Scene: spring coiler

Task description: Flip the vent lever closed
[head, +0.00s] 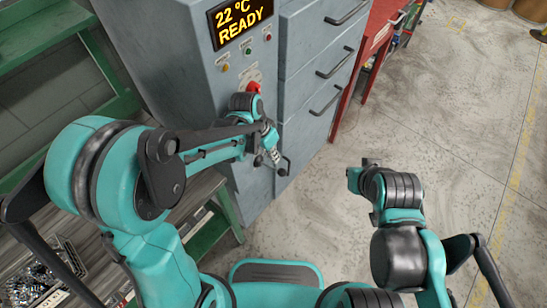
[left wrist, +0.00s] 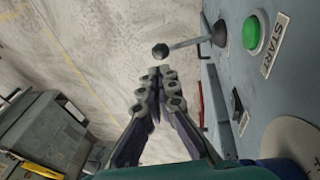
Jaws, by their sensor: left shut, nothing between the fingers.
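The lever (left wrist: 187,43), likely the vent lever, shows in the left wrist view as a thin metal rod with a black ball knob. It sticks out from a dark pivot on the blue-grey panel. My left gripper (left wrist: 158,72) is shut and empty, its fingertips close below the knob in that view; contact cannot be told. In the head view my left gripper (head: 272,158) is in front of the grey cabinet, and I cannot clearly make out the lever there. My right gripper (head: 360,176) is over the open floor, its fingers too unclear to read.
The grey cabinet (head: 190,60) has a display (head: 240,20) reading "22 °C READY". A green START button (left wrist: 251,32) and a black switch (left wrist: 237,104) are on the panel near the lever. Drawers with handles (head: 335,62) stand beside it.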

